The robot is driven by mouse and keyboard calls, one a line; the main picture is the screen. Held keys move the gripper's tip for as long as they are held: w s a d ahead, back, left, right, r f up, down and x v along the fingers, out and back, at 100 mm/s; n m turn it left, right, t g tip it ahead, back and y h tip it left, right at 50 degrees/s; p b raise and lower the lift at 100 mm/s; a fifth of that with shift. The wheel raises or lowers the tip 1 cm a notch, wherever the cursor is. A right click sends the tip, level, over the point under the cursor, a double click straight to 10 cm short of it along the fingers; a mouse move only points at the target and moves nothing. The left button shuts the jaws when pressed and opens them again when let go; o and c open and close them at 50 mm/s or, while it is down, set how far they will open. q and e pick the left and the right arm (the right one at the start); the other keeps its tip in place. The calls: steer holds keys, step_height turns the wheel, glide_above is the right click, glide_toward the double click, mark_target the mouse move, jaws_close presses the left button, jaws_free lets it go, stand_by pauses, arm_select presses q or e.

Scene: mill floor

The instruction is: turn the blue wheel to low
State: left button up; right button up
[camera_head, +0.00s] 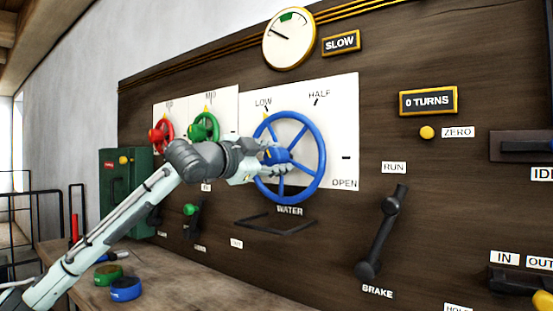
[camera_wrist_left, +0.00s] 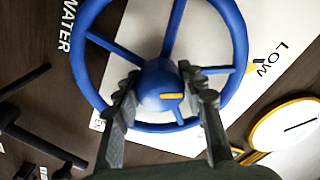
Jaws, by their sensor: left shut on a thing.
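The blue wheel (camera_head: 322,158) stands on a white plate on the dark wooden panel, above the word WATER. The plate carries the marks LOW, HALF and OPEN. My left gripper (camera_head: 277,156) reaches in from the left and is shut on the wheel's hub. In the left wrist view, the two dark fingers of the left gripper (camera_wrist_left: 158,84) flank the blue hub (camera_wrist_left: 153,90), which has a yellow stripe. A small yellow mark shows between the rim and the word LOW (camera_wrist_left: 270,58). My right gripper is not in view.
A red wheel (camera_head: 154,136) and a green wheel (camera_head: 214,128) are left of the blue one. A brake lever (camera_head: 382,232) stands out at the right. A round gauge (camera_head: 289,39) is above. Blue (camera_head: 125,289) and green (camera_head: 108,273) round pieces lie on the bench below.

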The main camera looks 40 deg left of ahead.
arm_select(q)
steer(key=o, duration=1.2)
steer(key=shift+c, duration=0.2)
steer(key=s+d, duration=0.1)
steer(key=s, duration=1.1)
steer(key=shift+d, duration=0.2)
steer(key=shift+f, duration=0.1)
